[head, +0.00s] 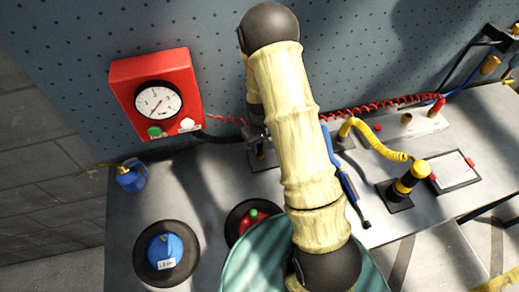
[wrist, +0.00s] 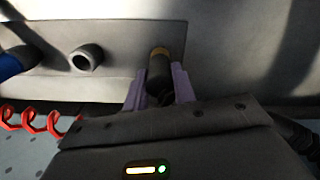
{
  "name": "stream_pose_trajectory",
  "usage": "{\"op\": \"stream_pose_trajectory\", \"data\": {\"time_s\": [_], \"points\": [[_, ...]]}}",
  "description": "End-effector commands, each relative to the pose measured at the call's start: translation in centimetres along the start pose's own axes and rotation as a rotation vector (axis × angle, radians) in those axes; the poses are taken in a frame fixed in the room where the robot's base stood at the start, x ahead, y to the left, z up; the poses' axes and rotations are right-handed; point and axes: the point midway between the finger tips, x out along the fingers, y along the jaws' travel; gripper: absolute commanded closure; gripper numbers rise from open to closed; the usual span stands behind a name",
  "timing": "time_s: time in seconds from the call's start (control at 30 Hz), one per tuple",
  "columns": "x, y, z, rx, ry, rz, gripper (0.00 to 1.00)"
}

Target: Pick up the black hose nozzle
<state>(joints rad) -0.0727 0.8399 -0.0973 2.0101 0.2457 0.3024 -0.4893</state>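The black hose nozzle (wrist: 158,78) is in the middle of the wrist view. Its far end meets a brass-coloured fitting on a grey metal panel (wrist: 115,35). My gripper (wrist: 159,88) has its two pale purple fingers on either side of the nozzle, with little or no gap. Whether they press on it cannot be told. In the head view my arm hides most of the gripper and nozzle. A black hose (head: 220,138) runs from the red gauge box (head: 155,95) to where the gripper is.
Red (head: 365,112) and yellow (head: 370,141) coiled hoses are at right on the bench, with a yellow-black fitting (head: 405,184) on a stand. A blue canister (head: 165,250), a small blue can (head: 131,177) and a red item (head: 252,219) are front left. A pegboard wall stands behind.

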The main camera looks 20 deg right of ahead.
Motion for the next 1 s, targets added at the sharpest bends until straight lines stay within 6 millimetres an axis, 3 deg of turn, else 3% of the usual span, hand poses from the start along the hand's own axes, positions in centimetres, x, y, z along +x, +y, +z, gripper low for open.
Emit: {"op": "stream_pose_trajectory", "data": {"time_s": [0.47, 1.0], "points": [[-1.0, 0.0, -0.1, -0.001, 0.002, 0.0, 0.99], [-9.1, 0.0, -0.1, 0.0, 0.004, 0.001, 0.99]]}}
